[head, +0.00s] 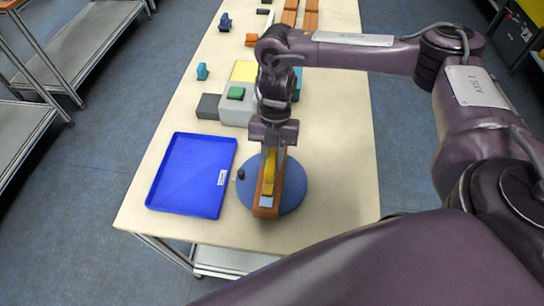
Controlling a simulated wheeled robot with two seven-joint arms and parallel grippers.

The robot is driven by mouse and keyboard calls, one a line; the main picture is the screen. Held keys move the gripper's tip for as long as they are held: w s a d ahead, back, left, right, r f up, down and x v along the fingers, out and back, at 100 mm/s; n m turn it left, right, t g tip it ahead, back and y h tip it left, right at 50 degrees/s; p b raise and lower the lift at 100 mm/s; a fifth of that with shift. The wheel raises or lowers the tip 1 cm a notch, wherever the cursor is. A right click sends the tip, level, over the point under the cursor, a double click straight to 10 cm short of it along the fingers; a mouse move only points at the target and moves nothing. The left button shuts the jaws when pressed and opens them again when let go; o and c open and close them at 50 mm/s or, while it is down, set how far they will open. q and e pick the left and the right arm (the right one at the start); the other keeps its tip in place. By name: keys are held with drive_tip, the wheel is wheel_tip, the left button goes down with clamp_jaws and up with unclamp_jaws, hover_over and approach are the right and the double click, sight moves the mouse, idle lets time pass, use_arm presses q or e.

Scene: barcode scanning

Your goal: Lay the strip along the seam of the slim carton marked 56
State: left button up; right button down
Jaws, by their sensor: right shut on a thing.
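A slim brown carton (266,211) lies lengthwise on a round blue disc (298,196) near the table's front edge. A pale patch shows on its near end; no number is readable. My right gripper (271,150) points down over the far part of the carton. It is shut on a yellow tool (270,173), which reaches down to the carton's top; whether it touches cannot be told. The carton's far end and most of its seam are hidden by the gripper and the tool. My left gripper is not in view.
An empty blue tray (190,176) lies left of the disc, with a small dark knob (241,174) between them. The table (345,150) is bare on the right.

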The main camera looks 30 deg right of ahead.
sight(270, 164)
drive_tip(key=shift+f, duration=0.45)
drive_tip(key=shift+f, duration=0.1)
idle(1.4)
wheel_tip(270, 164, up, 7)
drive_tip(key=p, duration=0.7)
drive_tip(key=shift+p, duration=0.35)
drive_tip(key=shift+a, duration=0.1)
idle(0.3)
